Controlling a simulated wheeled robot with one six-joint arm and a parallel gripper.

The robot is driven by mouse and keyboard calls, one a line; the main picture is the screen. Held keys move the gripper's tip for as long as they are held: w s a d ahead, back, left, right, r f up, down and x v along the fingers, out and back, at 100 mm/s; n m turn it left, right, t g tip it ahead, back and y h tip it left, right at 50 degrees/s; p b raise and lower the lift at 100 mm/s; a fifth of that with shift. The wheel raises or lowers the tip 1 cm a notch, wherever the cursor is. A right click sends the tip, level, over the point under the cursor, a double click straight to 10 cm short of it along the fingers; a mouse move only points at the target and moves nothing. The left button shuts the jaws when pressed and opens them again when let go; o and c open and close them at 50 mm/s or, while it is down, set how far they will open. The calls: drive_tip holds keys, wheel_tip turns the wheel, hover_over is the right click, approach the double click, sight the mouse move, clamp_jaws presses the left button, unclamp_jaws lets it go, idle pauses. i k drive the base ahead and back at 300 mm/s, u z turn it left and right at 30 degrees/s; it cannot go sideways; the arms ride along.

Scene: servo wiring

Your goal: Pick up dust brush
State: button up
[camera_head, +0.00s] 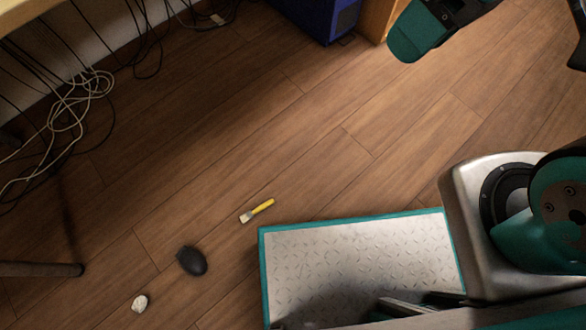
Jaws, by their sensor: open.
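The dust brush (262,207) is small, with a yellow handle and a pale bristle head. It lies flat on the wooden floor in the camera_head view, just left of the metal platform's upper left corner. Its bristles point to the lower left. My gripper (490,52) is at the top right, partly cut off by the frame's edge. One teal finger and a dark part further right show, spread apart. It is open, holds nothing visible, and is well away from the brush.
A dark oval object (191,261) and a white crumpled lump (140,303) lie lower left of the brush. Tangled cables (70,110) hang at the left. A blue-black box (318,18) stands at the top. My teal-edged platform is below right. Floor around the brush is clear.

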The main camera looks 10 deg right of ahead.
sight(245, 217)
drive_tip(key=z, duration=1.5)
drive_tip(key=k, duration=1.5)
drive_tip(key=u, duration=2.05)
drive_tip(key=i, duration=0.5)
